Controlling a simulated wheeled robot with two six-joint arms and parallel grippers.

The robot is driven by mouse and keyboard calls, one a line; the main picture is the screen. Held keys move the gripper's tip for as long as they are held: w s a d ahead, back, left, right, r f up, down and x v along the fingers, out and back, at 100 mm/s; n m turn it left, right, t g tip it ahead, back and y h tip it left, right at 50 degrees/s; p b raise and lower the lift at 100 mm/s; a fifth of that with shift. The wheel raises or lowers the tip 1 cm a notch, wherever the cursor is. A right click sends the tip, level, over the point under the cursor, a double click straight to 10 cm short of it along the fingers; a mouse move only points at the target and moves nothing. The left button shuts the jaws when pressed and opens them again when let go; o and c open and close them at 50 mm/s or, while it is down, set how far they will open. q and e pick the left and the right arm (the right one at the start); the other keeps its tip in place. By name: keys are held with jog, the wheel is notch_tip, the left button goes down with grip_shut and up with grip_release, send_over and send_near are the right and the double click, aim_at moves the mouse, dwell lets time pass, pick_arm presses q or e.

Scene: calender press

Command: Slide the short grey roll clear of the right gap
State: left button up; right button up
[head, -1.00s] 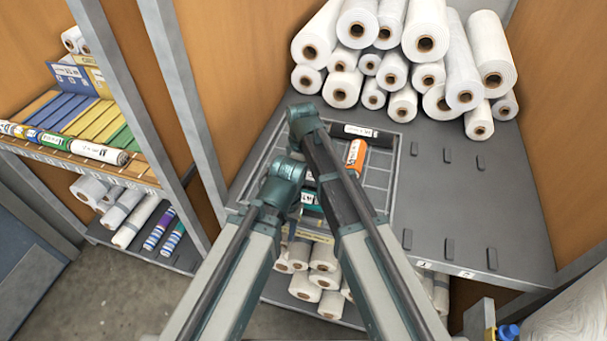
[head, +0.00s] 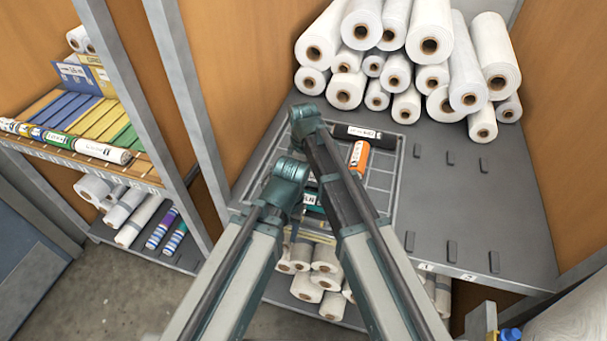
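A dark grey roll (head: 365,132) with a white label lies across the far end of the wire-grid tray (head: 380,180) on the grey bench. I cannot tell for sure that it is the short grey roll. An orange roll (head: 358,155) with a white label lies nearer, close to it. Teal and dark rolls (head: 311,198) show partly between my arms. Both my arms rise from the bottom and bend over the tray. My grippers are hidden below the arm links, so their fingers and anything held do not show. I cannot make out the right gap.
White rolls (head: 430,46) are piled at the back of the bench. Several small dark pegs (head: 451,248) stand on its otherwise clear right side. More rolls (head: 327,258) lie below. A rack with coloured rolls (head: 103,151) and grey posts stands at the left.

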notch_tip(320, 180, up, 14)
jog(key=p, duration=1.3)
jog(key=shift+f, duration=0.15)
jog(key=s+d+m, duration=1.4)
jog(key=d+m, duration=0.1)
jog(key=d, duration=0.4)
jog(key=s+a+f+n+h+b, duration=0.1)
jog(key=s+a+f+n+b, duration=0.3)
jog(key=a+f+b, duration=0.5)
jog(key=shift+s+a+f+b, duration=0.4)
jog(key=shift+s+a+f, duration=0.25)
jog(key=shift+a, duration=0.6)
